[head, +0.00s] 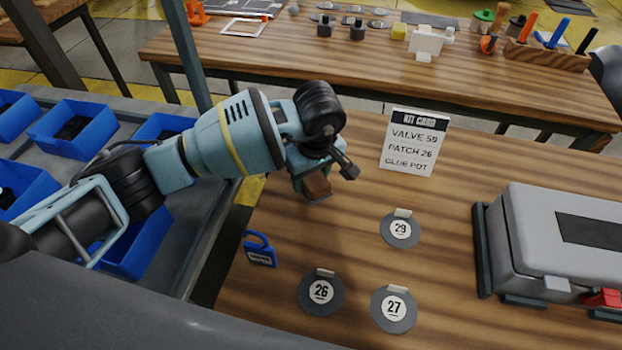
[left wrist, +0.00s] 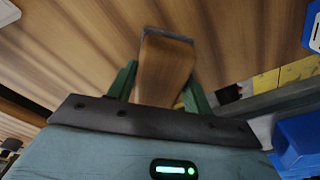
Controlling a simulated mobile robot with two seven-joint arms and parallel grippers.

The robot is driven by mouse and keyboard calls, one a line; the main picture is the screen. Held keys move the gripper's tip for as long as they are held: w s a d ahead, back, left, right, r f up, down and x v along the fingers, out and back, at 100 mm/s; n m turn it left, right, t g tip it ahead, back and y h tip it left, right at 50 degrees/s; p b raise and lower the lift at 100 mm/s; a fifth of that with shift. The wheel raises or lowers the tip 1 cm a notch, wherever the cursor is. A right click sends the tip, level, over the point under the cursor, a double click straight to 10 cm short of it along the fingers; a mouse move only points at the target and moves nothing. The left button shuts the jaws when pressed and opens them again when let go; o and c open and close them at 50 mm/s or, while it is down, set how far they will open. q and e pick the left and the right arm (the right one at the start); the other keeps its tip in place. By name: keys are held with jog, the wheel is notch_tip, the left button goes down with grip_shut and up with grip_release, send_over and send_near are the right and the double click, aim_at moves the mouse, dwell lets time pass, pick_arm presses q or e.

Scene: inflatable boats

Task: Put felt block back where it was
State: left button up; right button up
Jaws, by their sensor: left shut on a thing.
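The felt block (left wrist: 165,68) is a brown wooden block with a dark grey strip at its far end. In the left wrist view it sits between the green fingers of my left gripper (left wrist: 160,92), which is shut on it. In the head view the left gripper (head: 314,186) points down over the left part of the wooden table (head: 290,280), with the felt block (head: 317,187) partly hidden by the fingers. I cannot tell whether the block touches the table. My right gripper is not in view.
Near the block stands a white kit card (head: 414,142). Round grey patches marked 29 (head: 400,230), 26 (head: 321,294) and 27 (head: 394,309) lie in front, with a blue padlock-shaped tag (head: 259,250) to the left. A grey case (head: 560,250) stands right. Blue bins (head: 75,128) fill the left.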

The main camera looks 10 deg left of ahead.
aim_at(315, 179)
pick_arm(q)
jog(key=shift+f, duration=0.75)
jog(key=shift+f, duration=0.1)
jog(key=shift+f, duration=0.15)
jog(key=o, duration=0.9)
jog(key=shift+o, duration=0.2)
jog(key=r, duration=0.8)
jog(key=s+d+r, duration=0.1)
jog(key=r, duration=0.3)
jog(key=shift+r, duration=0.2)
